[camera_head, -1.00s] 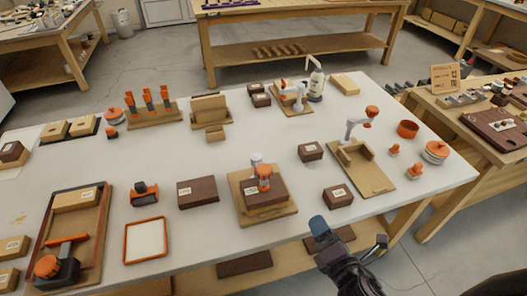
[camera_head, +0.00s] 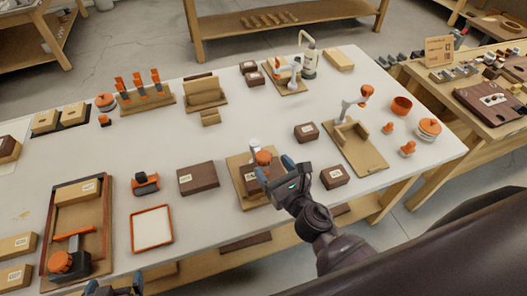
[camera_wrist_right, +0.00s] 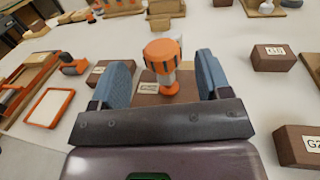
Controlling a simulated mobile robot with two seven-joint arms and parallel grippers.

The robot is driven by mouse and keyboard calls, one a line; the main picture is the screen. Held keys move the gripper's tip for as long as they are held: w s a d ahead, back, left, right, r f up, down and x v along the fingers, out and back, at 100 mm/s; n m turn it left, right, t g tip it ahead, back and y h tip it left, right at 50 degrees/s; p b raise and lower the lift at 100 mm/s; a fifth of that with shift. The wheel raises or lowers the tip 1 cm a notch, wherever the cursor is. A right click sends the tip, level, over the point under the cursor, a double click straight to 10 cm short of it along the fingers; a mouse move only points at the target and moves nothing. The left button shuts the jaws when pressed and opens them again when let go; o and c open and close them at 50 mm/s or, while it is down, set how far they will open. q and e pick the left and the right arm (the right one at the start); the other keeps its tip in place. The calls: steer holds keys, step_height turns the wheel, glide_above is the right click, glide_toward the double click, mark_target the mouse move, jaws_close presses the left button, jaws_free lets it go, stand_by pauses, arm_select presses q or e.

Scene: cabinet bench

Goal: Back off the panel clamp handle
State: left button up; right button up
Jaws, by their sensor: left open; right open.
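A clamp with an orange ribbed knob (camera_head: 263,157) as its handle stands over a dark brown block (camera_head: 249,180) on a tan board (camera_head: 236,166) in the middle of the bench. In the right wrist view the knob (camera_wrist_right: 162,48) appears upright between the two blue fingers, with gaps on both sides. My right gripper (camera_head: 275,168) is open at the board's right side, just in front of the knob, and hides part of the block. My left gripper (camera_head: 115,286) is open and empty at the bottom edge, mostly out of frame.
Brown labelled blocks stand near the clamp: one at left (camera_head: 198,178), one at right (camera_head: 334,176) and one behind (camera_head: 306,132). An orange-rimmed tray (camera_head: 151,228) lies front left. A board with a white-armed orange-knobbed clamp (camera_head: 366,91) is at right. White bench surface is clear behind the clamp.

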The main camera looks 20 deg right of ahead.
mark_target(268, 161)
steer(key=shift+p+x, duration=0.3)
steer(key=shift+x, duration=2.25)
steer(key=c, duration=0.9)
